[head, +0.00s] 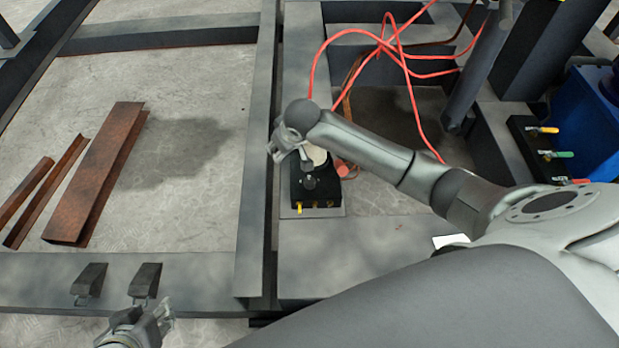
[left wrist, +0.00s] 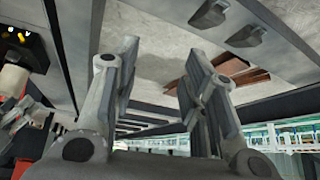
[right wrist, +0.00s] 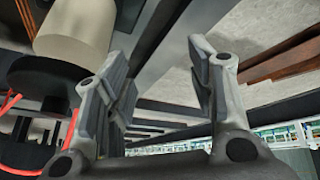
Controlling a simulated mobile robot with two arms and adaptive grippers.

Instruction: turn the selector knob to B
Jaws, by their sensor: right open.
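A black box (head: 322,198) sits on the frame's plate at the centre of the head view, with a small dark round part and yellow marks on its near side. A cream cylinder, apparently the selector knob (head: 316,155), stands on it, partly hidden by my right arm. It shows large in the right wrist view (right wrist: 75,25), above a black disc. No letters are readable. My right gripper (head: 280,148) is open, just left of the cylinder, with nothing between its fingers (right wrist: 160,85). My left gripper (head: 140,325) is open and empty at the lower left, away from the box.
Rusty steel channels (head: 95,185) lie on the floor at left. Two dark wedge-shaped brackets (head: 90,280) sit on the front beam near my left gripper. Red hoses (head: 400,60) loop behind the box. A black panel (head: 530,140) with coloured levers stands at right.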

